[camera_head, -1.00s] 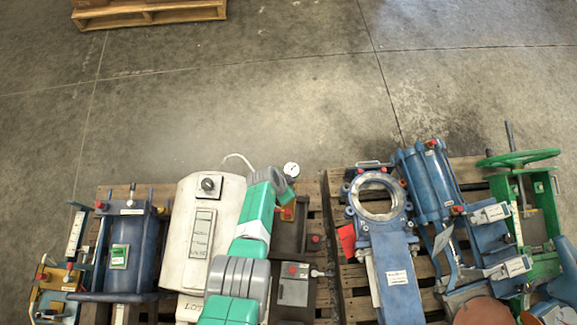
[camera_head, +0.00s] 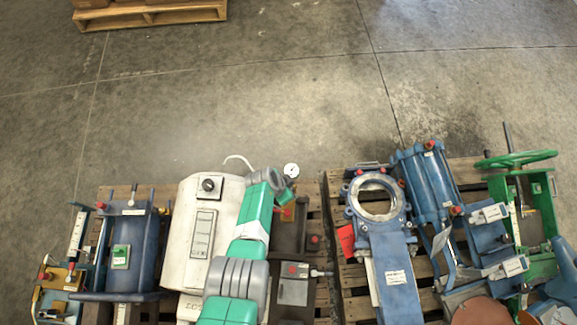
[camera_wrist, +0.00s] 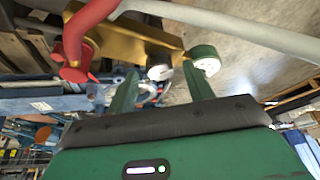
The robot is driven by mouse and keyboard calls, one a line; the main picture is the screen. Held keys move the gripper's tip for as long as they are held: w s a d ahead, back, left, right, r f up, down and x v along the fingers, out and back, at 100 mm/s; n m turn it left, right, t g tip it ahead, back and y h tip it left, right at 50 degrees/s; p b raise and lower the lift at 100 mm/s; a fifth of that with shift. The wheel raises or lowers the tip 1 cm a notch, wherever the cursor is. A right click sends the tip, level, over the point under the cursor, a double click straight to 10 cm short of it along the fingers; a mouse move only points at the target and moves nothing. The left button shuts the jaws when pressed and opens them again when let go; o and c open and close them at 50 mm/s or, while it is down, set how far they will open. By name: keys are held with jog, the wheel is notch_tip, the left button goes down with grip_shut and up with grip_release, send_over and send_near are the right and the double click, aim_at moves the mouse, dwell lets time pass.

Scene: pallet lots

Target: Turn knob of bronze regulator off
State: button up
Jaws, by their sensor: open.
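The bronze regulator's gold-brown body (camera_wrist: 140,42) spans the upper left of the wrist view. A red fluted knob-like part (camera_wrist: 78,68) joins a thick red piece at its left end. A small round white-faced part (camera_wrist: 160,72) lies between my fingers in the picture; I cannot tell whether it is a gauge or a knob. My gripper (camera_wrist: 160,69) has two green fingers spread apart, holding nothing visible. The red part lies left of both fingers. In the head view, a red and gold patch (camera_head: 287,213) shows beside my arm, which partly hides it; the fingertips are not clear there.
A pale pipe (camera_wrist: 235,28) crosses above. A white cabinet (camera_head: 180,235) is left of my arm. Blue valve equipment (camera_head: 392,255) stands right.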

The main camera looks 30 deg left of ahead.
jog(key=p+v, duration=0.5)
jog(key=v, duration=0.1)
jog(key=shift+r, duration=0.35)
jog(key=shift+s, duration=0.1)
